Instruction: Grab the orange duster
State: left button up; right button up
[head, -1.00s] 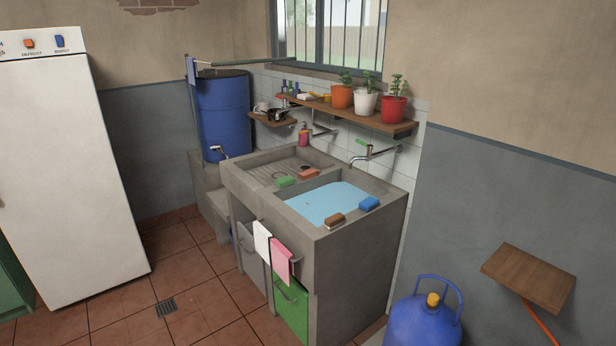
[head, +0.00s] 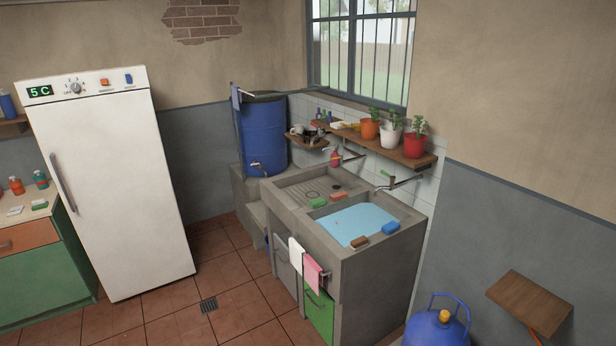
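An orange block-shaped duster (head: 338,196) lies on the concrete sink (head: 352,272), near the divider between the ribbed drainboard and the water-filled basin. A green block (head: 317,202) lies just left of it. A brown block (head: 359,242) and a blue block (head: 391,227) rest on the near rim of the basin. Neither of my grippers is in view.
A white fridge (head: 115,190) stands at left beside a green cabinet (head: 40,275). A blue barrel (head: 263,135) stands behind the sink. A blue gas cylinder (head: 435,328) and a small wooden wall shelf (head: 530,300) are at lower right. The tiled floor (head: 225,280) before the sink is mostly clear.

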aim_at(336, 198)
jog(key=i+j+u, duration=0.1)
jog(key=j+u, duration=0.3)
jog(key=i+j+u, duration=0.15)
jog(key=u, duration=0.2)
jog(key=i+j+u, duration=0.15)
jog(key=j+u, duration=0.25)
jog(key=i+j+u, duration=0.15)
jog(key=u, duration=0.2)
jog(key=i+j+u, duration=0.3)
jog(key=i+u, duration=0.3)
jog(key=i, duration=0.25)
jog(key=i+z, duration=0.45)
jog(key=i, duration=0.25)
jog(key=i+j+z, duration=0.2)
jog(key=i+z, duration=0.25)
jog(key=i, duration=0.25)
jog(key=i+l+z, duration=0.25)
jog(key=z, duration=0.2)
jog(key=i+l+z, duration=0.1)
jog(key=i+z, duration=0.75)
jog(key=i+j+z, duration=0.2)
jog(key=i+z, duration=0.2)
jog(key=i+j+z, duration=0.25)
jog(key=i+z, duration=0.2)
